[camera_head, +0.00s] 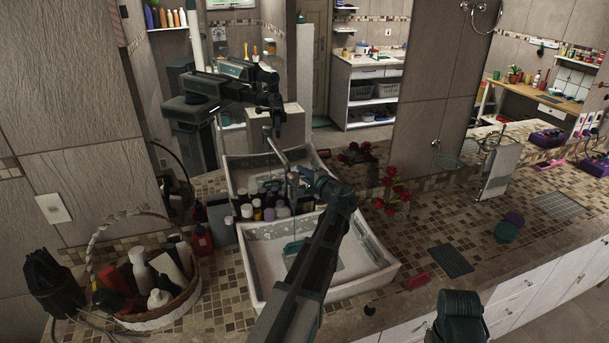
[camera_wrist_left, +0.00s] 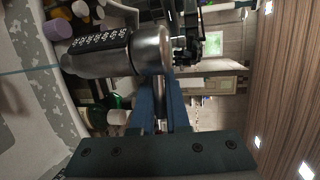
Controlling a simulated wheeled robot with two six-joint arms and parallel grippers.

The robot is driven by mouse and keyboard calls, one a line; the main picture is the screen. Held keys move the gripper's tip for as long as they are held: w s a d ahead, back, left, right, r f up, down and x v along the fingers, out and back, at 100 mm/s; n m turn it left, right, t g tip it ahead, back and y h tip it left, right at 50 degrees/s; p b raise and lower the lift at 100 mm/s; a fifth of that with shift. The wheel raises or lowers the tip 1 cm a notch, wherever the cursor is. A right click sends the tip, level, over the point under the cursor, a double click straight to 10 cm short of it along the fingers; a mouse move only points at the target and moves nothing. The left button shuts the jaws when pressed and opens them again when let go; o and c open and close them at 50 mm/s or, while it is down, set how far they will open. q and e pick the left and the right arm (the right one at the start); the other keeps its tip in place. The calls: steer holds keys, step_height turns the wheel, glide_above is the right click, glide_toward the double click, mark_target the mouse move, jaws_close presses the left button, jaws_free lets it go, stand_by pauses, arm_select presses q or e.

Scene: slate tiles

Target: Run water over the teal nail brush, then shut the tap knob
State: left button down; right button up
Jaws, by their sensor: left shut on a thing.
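The white sink (camera_head: 252,262) stands on the tiled counter, with a teal object (camera_head: 293,247), seemingly the nail brush, lying in its basin and partly hidden by my left arm. The metal tap (camera_head: 281,158) rises at the back of the sink. My left gripper (camera_head: 303,178) is at the tap. In the left wrist view its blue fingers (camera_wrist_left: 160,108) are shut at the metal tap body (camera_wrist_left: 150,50), apparently on the tap knob; the knob itself is mostly hidden.
Several bottles (camera_head: 268,212) crowd behind the sink. A wicker basket (camera_head: 160,318) of bottles stands left. Red flowers (camera_head: 391,190), a dark grate (camera_head: 451,261) and a teal round item (camera_head: 506,233) are on the right counter. A mirror behind reflects the room.

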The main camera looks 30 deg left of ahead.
arm_select(q)
steer(key=n+g, duration=0.1)
steer(key=a+n+g+y, duration=0.1)
steer(key=g, duration=0.1)
steer(key=c, duration=0.9)
jaws_free()
steer(key=p+v, duration=0.2)
steer(key=v, duration=1.2)
steer(key=shift+w, duration=0.1)
